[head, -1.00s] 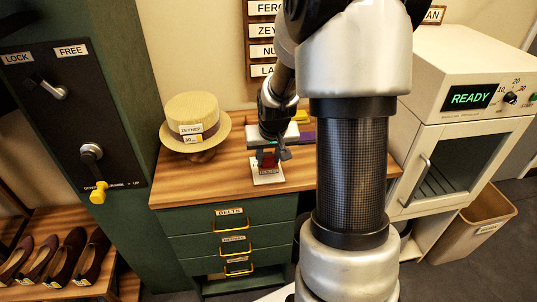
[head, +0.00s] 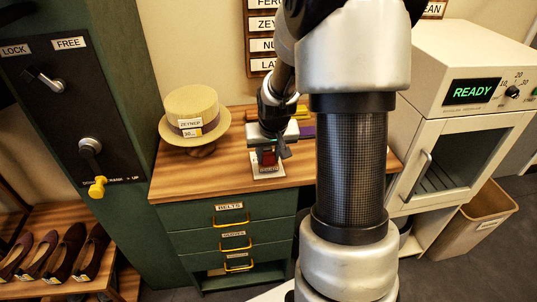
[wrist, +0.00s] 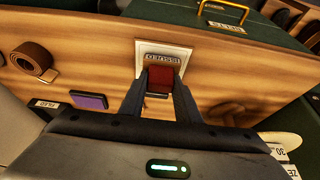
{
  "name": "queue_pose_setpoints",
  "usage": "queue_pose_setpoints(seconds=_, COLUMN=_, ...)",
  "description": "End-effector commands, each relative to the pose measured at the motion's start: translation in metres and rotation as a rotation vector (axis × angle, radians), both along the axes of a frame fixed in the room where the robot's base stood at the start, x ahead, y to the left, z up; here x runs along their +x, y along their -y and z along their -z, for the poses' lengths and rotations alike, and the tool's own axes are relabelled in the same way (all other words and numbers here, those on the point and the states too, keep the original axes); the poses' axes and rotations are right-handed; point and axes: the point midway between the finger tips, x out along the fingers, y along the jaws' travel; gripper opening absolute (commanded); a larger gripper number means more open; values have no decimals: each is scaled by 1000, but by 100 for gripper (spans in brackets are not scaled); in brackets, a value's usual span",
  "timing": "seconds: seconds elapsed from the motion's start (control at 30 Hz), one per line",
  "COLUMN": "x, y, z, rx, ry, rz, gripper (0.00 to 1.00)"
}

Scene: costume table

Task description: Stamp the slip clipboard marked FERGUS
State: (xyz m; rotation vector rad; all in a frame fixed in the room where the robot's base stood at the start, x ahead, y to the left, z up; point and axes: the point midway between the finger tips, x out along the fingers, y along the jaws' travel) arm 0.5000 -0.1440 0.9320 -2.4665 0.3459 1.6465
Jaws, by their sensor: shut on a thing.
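My gripper (wrist: 160,88) is shut on a small red stamp (wrist: 160,76), held between the two dark fingers. The stamp is over the near part of a pale slip board (wrist: 146,51) on the wooden table. The board also shows in the head view (head: 268,172), beneath my gripper (head: 269,157). A dark word, upside down in the wrist view and seemingly ISSUED, shows on the board beside the stamp. I cannot read a name on the board. I cannot tell whether the stamp's underside touches it.
A purple pad (wrist: 89,101) and a rolled brown belt (wrist: 34,59) lie on the table. A straw hat (head: 193,112) tagged ZEYNEP stands at the table's left. Green drawers (head: 203,214) are below; a white cabinet reading READY (head: 460,120) is at right.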

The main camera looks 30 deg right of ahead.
Motion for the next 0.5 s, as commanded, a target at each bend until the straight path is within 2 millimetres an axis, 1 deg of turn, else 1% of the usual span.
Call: queue_pose_setpoints(seconds=0.5, x=0, y=0, z=7, rx=0, ry=0, rz=0, gripper=15)
